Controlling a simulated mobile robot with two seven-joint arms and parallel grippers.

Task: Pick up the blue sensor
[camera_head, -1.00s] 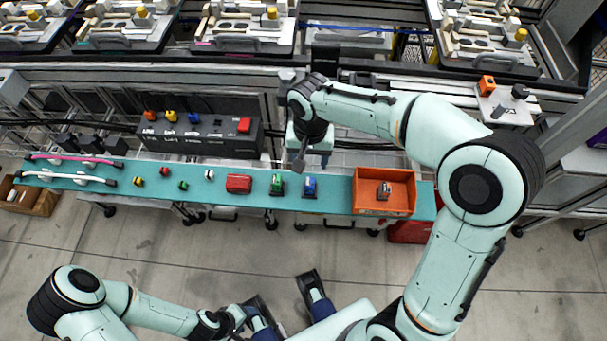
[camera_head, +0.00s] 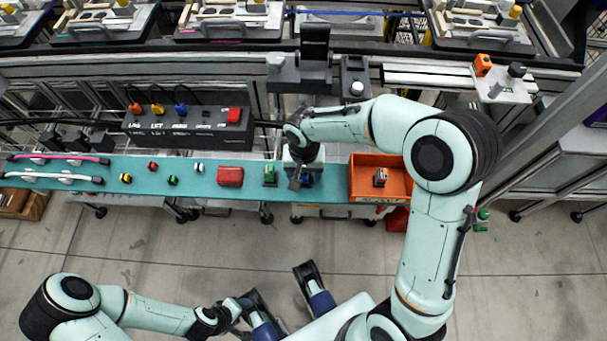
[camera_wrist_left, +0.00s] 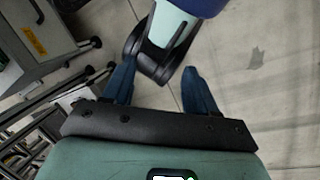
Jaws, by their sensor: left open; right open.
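The blue sensor (camera_head: 306,179) stands on the teal bench top (camera_head: 330,193), left of the orange bin. Only a small blue part of it shows, because my right gripper (camera_head: 298,182) is over it from above. The right gripper is open; how its fingers lie around the sensor is hidden in the head view. My left gripper (camera_wrist_left: 160,88) is open and empty over the floor, with its two blue fingers apart in the left wrist view.
A green sensor (camera_head: 270,175) stands close left of the right gripper, then a red box (camera_head: 230,176). The orange bin (camera_head: 363,189) to the right holds a small grey part (camera_head: 381,177). A dark switch box (camera_head: 190,128) stands behind the bench.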

